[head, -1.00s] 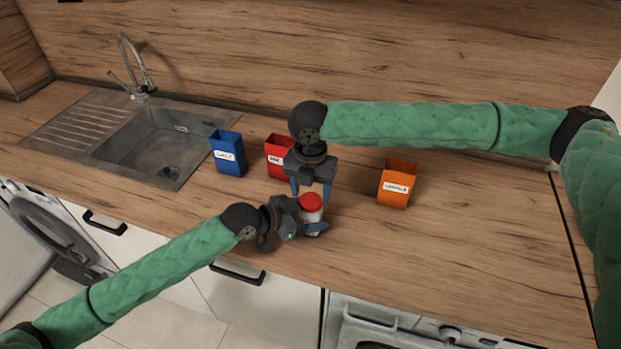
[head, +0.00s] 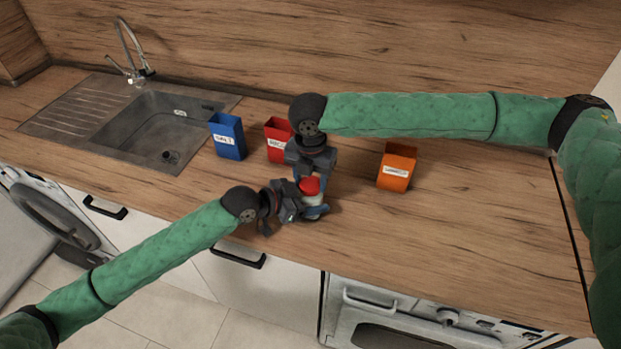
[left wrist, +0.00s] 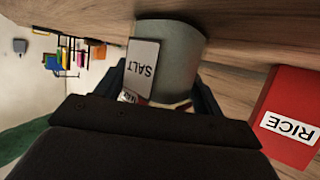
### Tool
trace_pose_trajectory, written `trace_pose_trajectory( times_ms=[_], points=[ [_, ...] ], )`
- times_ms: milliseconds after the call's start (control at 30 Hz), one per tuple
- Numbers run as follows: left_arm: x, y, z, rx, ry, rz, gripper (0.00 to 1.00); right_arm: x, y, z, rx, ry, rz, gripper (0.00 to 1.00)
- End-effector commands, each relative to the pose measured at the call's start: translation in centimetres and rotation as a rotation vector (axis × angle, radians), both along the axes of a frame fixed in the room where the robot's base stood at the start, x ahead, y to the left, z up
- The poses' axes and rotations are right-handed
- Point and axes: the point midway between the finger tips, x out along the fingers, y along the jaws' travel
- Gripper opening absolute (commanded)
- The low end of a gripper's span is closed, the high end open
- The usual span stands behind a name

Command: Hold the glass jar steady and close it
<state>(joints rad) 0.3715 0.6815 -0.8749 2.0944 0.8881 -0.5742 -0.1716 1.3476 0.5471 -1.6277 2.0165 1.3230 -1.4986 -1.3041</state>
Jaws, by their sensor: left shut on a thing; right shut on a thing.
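The glass jar (head: 312,200) stands upright near the worktop's front edge. Its red lid (head: 309,185) sits on top; whether it is fully seated I cannot tell. My left gripper (head: 315,208) is shut around the jar's body from the left. In the left wrist view the jar (left wrist: 178,55) is large and pale, with a white SALT label upside down, between my fingers. My right gripper (head: 309,184) points down from above and is shut on the lid, one finger on each side.
A blue bin (head: 228,137) labelled SALT, a red bin (head: 277,140) and an orange bin (head: 397,167) stand behind. The red one reads RICE in the left wrist view (left wrist: 290,115). A sink (head: 155,130) lies at left. The worktop at right is clear.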

Motion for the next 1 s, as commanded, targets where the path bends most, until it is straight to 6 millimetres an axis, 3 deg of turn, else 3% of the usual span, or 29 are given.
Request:
trace_pose_trajectory(
  times_ms=[1000],
  points=[
    [-0.05,-0.03,-0.09,0.001,0.001,-0.001,0.05,-0.07,0.11,-0.13,0.001,0.003,-1.465,0.21]
  ],
)
